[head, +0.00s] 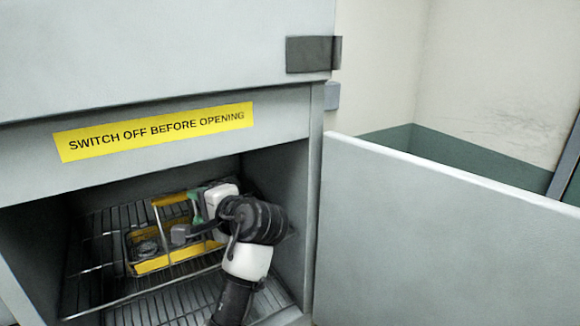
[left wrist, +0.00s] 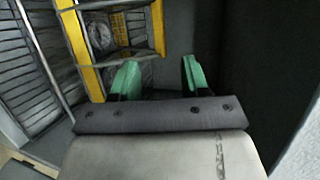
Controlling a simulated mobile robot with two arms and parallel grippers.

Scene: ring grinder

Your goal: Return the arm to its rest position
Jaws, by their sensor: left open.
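My left arm reaches into the open grey cabinet. Its gripper (head: 196,208) has green fingers and is at the right end of a yellow-edged basket (head: 165,262) with a metal handle frame. In the left wrist view the green fingers (left wrist: 160,78) are spread apart with nothing seen between them. The basket's yellow rim (left wrist: 82,50) shows just left of the fingers there. A round metallic thing (head: 146,247) lies in the basket; it is partly hidden. My right gripper is not in view.
The basket stands on a wire rack (head: 100,285) inside the cabinet. The cabinet's right inner wall (head: 285,185) is close to my arm. The open door (head: 440,240) stands at the right. A yellow label (head: 155,130) is above the opening.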

